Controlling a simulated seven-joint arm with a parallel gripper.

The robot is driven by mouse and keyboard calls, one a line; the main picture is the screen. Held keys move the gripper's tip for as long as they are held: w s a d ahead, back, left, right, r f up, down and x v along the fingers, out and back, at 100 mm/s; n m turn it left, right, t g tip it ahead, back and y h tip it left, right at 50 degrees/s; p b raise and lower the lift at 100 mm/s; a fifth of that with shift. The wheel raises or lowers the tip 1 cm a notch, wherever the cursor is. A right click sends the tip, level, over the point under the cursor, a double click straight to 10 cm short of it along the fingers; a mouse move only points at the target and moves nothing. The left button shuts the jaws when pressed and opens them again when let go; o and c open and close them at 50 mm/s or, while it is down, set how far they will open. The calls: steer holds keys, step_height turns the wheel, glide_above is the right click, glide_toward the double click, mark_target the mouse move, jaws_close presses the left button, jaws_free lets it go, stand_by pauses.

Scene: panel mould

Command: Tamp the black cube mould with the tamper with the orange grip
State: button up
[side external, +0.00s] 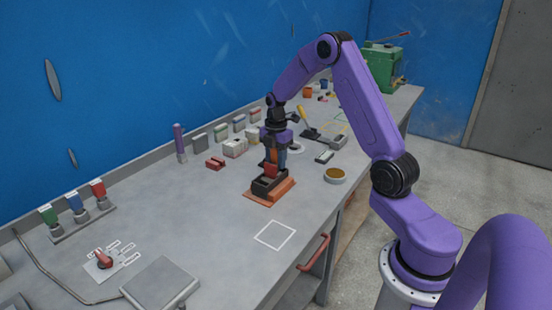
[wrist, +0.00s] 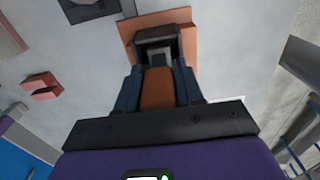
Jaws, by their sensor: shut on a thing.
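My gripper (side external: 273,158) is shut on the orange grip of the tamper, and its blue fingers (wrist: 157,88) stand either side of that grip. The tamper's orange grip (wrist: 157,87) shows between them, with a grey lower part beyond it. The black cube mould (side external: 268,184) sits on an orange-brown base plate (side external: 282,192) on the bench. In the wrist view the mould (wrist: 172,38) frames the tamper's lower end. How deep that end sits in the mould, and whether it touches the fill, I cannot tell.
A red notched block (side external: 215,163) lies left of the mould. A bowl (side external: 335,175) with yellowish contents stands to its right. A white square outline (side external: 275,234) marks clear bench in front. Several small boxes and a purple cylinder (side external: 180,143) stand by the wall.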

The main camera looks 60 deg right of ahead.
steer(key=shift+r, duration=0.1)
steer(key=shift+r, duration=1.75)
steer(key=shift+r, duration=3.5)
steer(key=shift+a, duration=0.1)
steer(key=a, duration=0.6)
step_height(320, 180, down, 7)
steer(key=shift+a+f, duration=0.1)
steer(key=shift+f, duration=1.7)
